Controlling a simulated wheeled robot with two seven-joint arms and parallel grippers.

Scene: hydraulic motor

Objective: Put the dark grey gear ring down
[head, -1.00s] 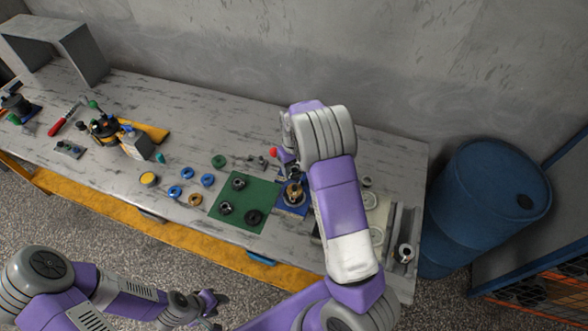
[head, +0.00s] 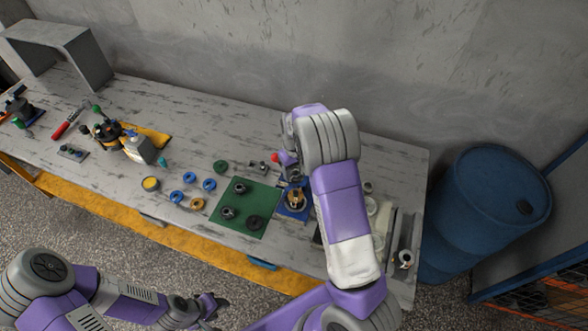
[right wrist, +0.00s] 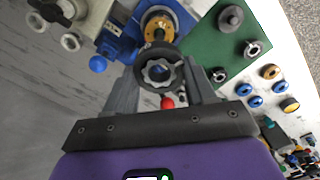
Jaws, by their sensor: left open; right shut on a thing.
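The dark grey gear ring (right wrist: 146,72) shows in the right wrist view, with teeth around its open centre. My right gripper (right wrist: 162,70) is shut on it, one finger on each side. The ring is close to the blue fixture (right wrist: 120,45) with a brass-coloured centre part (right wrist: 158,26); I cannot tell whether they touch. In the head view my right arm hides the ring, and the blue fixture (head: 284,213) shows beside the green mat (head: 245,209). My left gripper (head: 217,301) is open and empty, in front of the table.
Several dark round parts stand on the green mat, including a ring (head: 255,222). A red-topped lever (head: 275,157) stands near my right gripper. A blue barrel (head: 485,200) stands right of the table.

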